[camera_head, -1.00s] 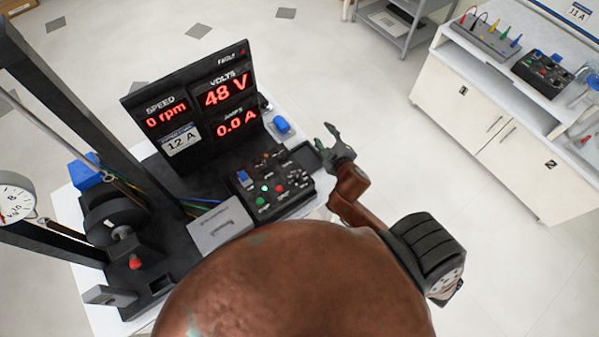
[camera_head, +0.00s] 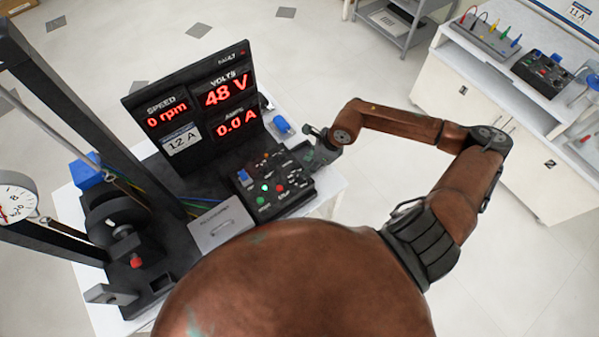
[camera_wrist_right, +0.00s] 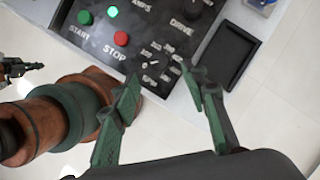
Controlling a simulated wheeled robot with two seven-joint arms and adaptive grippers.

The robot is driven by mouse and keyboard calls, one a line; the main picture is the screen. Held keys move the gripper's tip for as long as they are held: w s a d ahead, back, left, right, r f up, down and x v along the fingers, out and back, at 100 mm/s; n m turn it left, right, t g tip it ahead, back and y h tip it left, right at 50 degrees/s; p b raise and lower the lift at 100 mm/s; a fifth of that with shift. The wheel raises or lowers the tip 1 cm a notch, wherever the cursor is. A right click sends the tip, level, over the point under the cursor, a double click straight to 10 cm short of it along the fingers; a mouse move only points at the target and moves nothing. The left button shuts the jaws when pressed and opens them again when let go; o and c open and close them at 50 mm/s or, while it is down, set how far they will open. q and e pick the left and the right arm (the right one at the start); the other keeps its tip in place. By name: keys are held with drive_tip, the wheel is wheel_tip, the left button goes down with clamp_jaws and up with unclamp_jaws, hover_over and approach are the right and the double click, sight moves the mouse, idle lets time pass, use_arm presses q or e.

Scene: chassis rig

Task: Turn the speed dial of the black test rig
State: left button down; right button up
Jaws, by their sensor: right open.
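The black test rig (camera_head: 185,140) stands on a white table and shows 0 rpm, 48 V and 0.0 A. Its control panel (camera_head: 275,188) has a lit green lamp, a green START button and a red STOP button (camera_wrist_right: 121,38). In the right wrist view, a dial scale with white numbers (camera_wrist_right: 152,64) lies beyond my fingertips; its knob is hard to make out. My right gripper (camera_head: 316,143) is open and empty at the panel's right end. Its fingers (camera_wrist_right: 160,74) point toward the scale, apart from each other. A small dark shape at the wrist view's left edge may be my left gripper (camera_wrist_right: 22,70).
A black tray (camera_wrist_right: 228,58) sits beside the panel, and a blue object (camera_head: 282,124) lies behind it. A grey box (camera_head: 220,225) stands left of the panel's front. A side bench (camera_head: 490,110) with instruments is at the upper right; open floor lies between.

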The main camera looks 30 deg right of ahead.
sight(298, 174)
drive_tip(key=p+x, duration=0.1)
drive_tip(key=x, duration=0.6)
drive_tip(key=shift+f, duration=0.3)
drive_tip(key=shift+c, duration=0.3)
clamp_jaws()
